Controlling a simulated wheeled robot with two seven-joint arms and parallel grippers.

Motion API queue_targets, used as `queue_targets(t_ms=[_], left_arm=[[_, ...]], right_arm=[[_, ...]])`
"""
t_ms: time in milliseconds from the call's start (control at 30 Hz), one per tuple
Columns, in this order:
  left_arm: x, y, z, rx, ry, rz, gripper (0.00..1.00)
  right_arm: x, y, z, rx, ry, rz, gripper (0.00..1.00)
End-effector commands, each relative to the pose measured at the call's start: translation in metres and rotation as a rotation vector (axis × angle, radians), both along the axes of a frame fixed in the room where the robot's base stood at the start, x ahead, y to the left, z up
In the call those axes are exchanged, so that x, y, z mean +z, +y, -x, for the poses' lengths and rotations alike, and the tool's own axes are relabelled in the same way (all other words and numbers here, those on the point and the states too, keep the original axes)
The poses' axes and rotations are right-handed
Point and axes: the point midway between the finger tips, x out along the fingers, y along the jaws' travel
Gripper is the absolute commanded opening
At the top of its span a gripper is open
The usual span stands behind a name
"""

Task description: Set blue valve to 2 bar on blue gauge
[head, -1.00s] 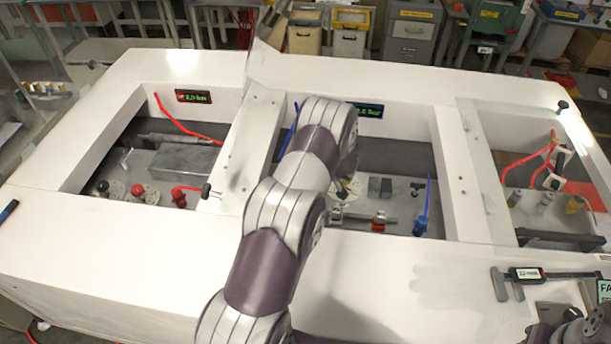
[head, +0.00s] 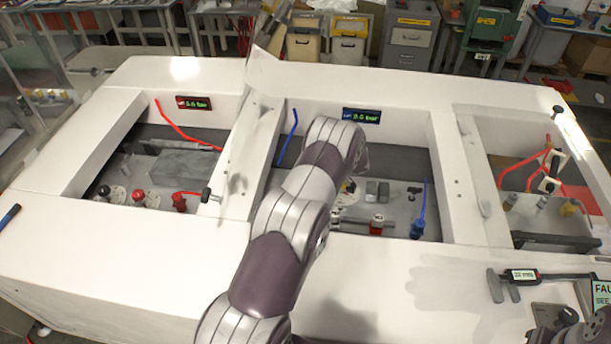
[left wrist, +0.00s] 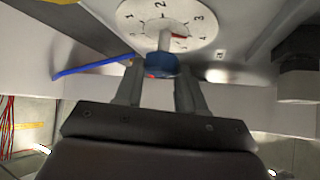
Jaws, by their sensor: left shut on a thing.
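The blue valve (left wrist: 161,64) is a blue knob on a pale stem, in front of a round white dial (left wrist: 165,22) marked with numbers including 2, 3 and 4. A red mark on the dial lies near the 3 and 4. My left gripper (left wrist: 160,85) is shut on the blue knob, one finger on each side. In the head view my left arm covers this gripper and the valve. The blue gauge (head: 361,116) is a small display with green digits on the middle bay's back wall; its digits are too blurred to read surely. My right gripper cannot be made out.
The left bay holds a red-lettered display (head: 193,103), a red hose and red fittings. The middle bay also holds a blue-capped fitting (head: 417,228). White walls (head: 463,185) part the bays. A caliper (head: 535,275) lies on the front right surface.

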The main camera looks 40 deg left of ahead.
Motion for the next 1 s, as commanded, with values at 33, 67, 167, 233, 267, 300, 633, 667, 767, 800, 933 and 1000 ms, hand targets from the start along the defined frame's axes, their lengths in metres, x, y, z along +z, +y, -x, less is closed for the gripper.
queue_targets(t_ms=[33,67,167,233,267,300,633,667,767,800,933,1000], left_arm=[[-0.006,0.001,-0.001,0.032,-0.002,-0.001,0.09],[-0.005,0.001,-0.001,0.049,-0.002,0.0,0.09],[-0.002,0.0,-0.001,0.07,0.0,0.004,0.09],[-0.002,0.0,0.0,0.069,0.001,0.004,0.09],[-0.002,0.0,0.0,0.069,0.001,0.004,0.09],[-0.002,0.0,0.0,0.069,0.001,0.004,0.09],[-0.001,0.0,0.0,0.067,0.0,0.003,0.65],[-0.001,0.0,0.0,0.067,0.0,0.003,0.65],[0.001,-0.001,-0.001,0.066,0.0,0.003,0.65],[0.005,-0.004,-0.001,0.066,-0.001,0.003,0.65],[0.028,-0.021,-0.004,0.065,0.0,0.003,0.65],[0.044,-0.035,-0.006,0.063,-0.001,0.003,0.65]], right_arm=[[-0.01,0.0,0.0,0.0,0.001,0.0,0.43],[-0.011,0.0,0.0,0.0,0.001,0.0,0.43],[-0.01,0.0,0.0,0.0,0.001,0.0,0.43],[-0.009,0.0,0.0,0.0,0.001,0.0,0.43],[-0.009,0.0,0.0,0.0,0.001,0.0,0.43],[-0.009,0.0,0.0,0.0,0.001,0.0,0.43],[-0.009,0.0,0.0,0.0,0.001,0.0,0.43],[-0.009,0.0,0.0,0.0,0.001,0.0,0.43],[-0.007,0.0,0.0,0.0,0.001,0.0,0.43],[-0.004,0.0,0.0,0.0,0.001,0.0,0.43],[0.016,0.0,0.0,0.0,0.001,0.0,0.43],[0.029,0.0,0.0,0.0,0.001,0.0,0.43]])
